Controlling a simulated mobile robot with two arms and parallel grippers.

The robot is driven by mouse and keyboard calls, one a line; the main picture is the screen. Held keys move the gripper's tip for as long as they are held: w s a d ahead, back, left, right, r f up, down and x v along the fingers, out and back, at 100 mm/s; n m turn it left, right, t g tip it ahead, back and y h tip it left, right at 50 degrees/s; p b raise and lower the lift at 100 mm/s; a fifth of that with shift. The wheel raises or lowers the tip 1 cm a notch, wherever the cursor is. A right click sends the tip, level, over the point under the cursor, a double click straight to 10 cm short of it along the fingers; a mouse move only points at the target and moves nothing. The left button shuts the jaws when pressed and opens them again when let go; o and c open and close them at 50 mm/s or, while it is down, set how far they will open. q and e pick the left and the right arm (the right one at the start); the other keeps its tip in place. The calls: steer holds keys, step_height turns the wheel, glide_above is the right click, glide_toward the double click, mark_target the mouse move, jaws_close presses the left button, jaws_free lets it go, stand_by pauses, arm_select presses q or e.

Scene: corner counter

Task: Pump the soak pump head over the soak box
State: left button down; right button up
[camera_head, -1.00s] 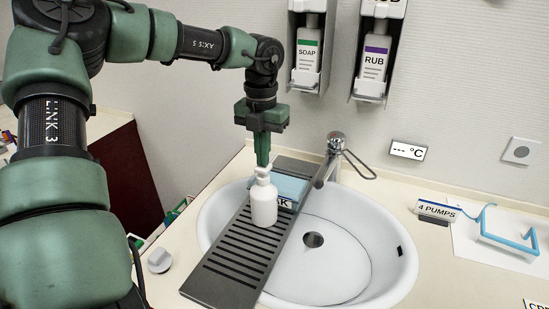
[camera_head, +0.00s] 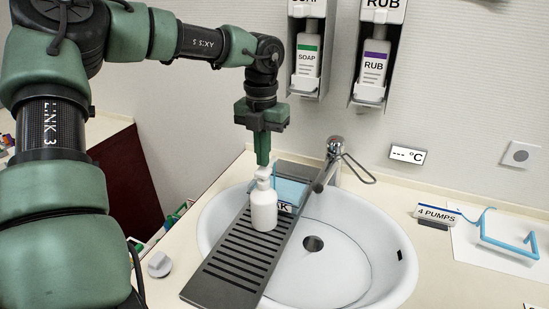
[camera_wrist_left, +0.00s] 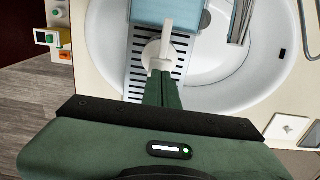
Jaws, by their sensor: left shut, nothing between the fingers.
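The white soak pump bottle (camera_head: 264,210) stands upright on a dark slotted rack across the sink. Its white pump head (camera_head: 264,174) also shows in the left wrist view (camera_wrist_left: 167,40), with the spout reaching over the soak box. The light-blue soak box (camera_head: 291,190) sits behind and right of the bottle, its label partly hidden; it also shows in the left wrist view (camera_wrist_left: 150,10). My left gripper (camera_head: 262,161) is shut and empty, pointing down directly above the pump head. I cannot tell whether its tips touch the head. My right gripper is not in view.
The rack (camera_head: 228,272) spans the white basin (camera_head: 345,270). The tap (camera_head: 332,165) stands behind the box. SOAP (camera_head: 307,60) and RUB (camera_head: 374,70) dispensers hang on the wall. A "4 PUMPS" sign (camera_head: 436,215) and a blue frame (camera_head: 510,245) are on the right counter.

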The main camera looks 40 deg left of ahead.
arm_select(q)
steer(key=shift+f, duration=0.15)
stand_by(0.3)
steer(key=shift+f+b, duration=1.15)
steer(key=shift+f, duration=0.05)
steer(key=shift+r, duration=0.1)
steer(key=shift+r+p, duration=0.8)
steer(key=shift+r, duration=0.45)
step_height(320, 180, up, 6)
steer(key=p, duration=0.3)
steer(key=shift+p, duration=0.3)
